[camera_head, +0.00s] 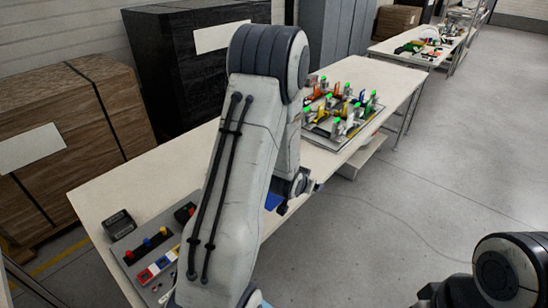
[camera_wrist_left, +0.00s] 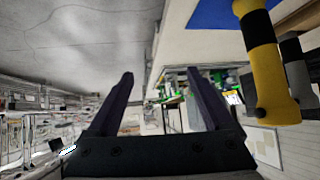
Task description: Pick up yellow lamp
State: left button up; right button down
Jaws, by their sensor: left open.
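My right gripper is out of view.
A blue patch (camera_head: 272,201) lies on the table (camera_head: 100,182) behind my left arm. A tray with several coloured fixtures and green lights (camera_head: 345,108) is farther back. The floor at right is clear.

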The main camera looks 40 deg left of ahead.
pick_arm(q)
jog(key=a+f+n+t+y, duration=0.1)
jog(key=a, duration=0.4)
jog(key=a+f+n+t+y+p, duration=0.1)
jog(key=a, duration=0.5)
jog(key=a+f+n+t+y+p, duration=0.1)
jog(key=a+f, duration=0.1)
jog(key=a, duration=0.3)
jog(key=shift+w+a+y, duration=0.2)
jog(key=shift+w+y, duration=0.15)
jog(key=shift+y, duration=0.05)
jog(key=shift+f+p+x, duration=0.15)
jog(key=shift+p+x, duration=0.35)
jog(key=shift+x, duration=0.9)
jog(key=shift+f+p+x, duration=0.1)
jog(key=shift+p+x, duration=0.4)
jog(key=shift+x, duration=0.95)
jog(key=shift+d, duration=0.2)
grip_shut()
